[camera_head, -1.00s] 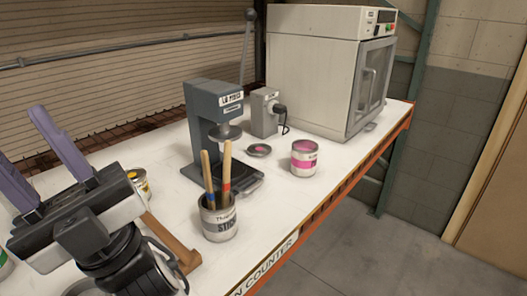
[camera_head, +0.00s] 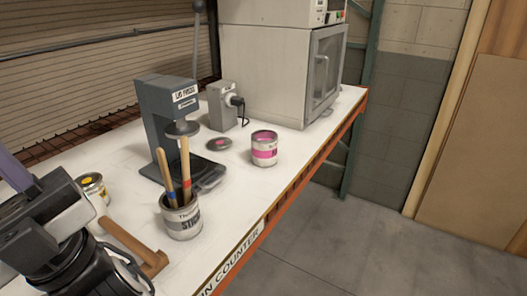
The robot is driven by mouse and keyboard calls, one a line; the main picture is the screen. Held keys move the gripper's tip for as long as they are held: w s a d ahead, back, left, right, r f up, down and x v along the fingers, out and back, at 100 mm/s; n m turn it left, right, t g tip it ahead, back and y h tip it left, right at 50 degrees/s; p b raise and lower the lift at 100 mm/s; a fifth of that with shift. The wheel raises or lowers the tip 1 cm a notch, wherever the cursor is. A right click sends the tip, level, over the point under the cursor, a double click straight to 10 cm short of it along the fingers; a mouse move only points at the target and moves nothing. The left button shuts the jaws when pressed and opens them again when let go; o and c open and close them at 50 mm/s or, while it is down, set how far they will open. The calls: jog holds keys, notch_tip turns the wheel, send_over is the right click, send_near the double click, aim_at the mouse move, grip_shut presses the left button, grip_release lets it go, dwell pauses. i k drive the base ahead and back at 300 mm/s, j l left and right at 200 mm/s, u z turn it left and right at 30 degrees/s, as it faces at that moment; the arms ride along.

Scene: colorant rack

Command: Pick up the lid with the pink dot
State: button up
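The lid with the pink dot (camera_head: 219,144) lies flat on the white counter. It is a small grey disc with a pink spot, between the lid press and a paint can with a pink band (camera_head: 264,149). My gripper (camera_head: 8,168) is at the left edge of the view, far from the lid. One purple finger shows there and the rest is cut off by the frame, so its opening is not visible.
The dark lid press (camera_head: 168,105) stands left of the lid. A grey box with a cord (camera_head: 222,106) and a large white cabinet (camera_head: 262,70) are behind.

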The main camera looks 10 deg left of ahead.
aim_at(220, 143)
jog(key=i+l+u, duration=0.1)
jog(key=l, duration=0.25)
jog(key=i+l+u, duration=0.1)
jog(key=i+l, duration=0.15)
jog(key=l, duration=0.15)
jog(key=i+l+u, duration=0.1)
jog(key=l, duration=0.25)
jog(key=i+l+u, duration=0.1)
jog(key=l, duration=0.3)
jog(key=i+l+u, duration=0.15)
jog(key=i+l, duration=0.15)
jog(key=i+l+u, duration=0.1)
jog(key=i+l, duration=0.15)
jog(key=l, duration=0.3)
jog(key=i+j, duration=0.2)
jog(key=i, duration=0.15)
jog(key=i+j, duration=0.25)
jog(key=i+u, duration=0.05)
jog(key=i, duration=0.05)
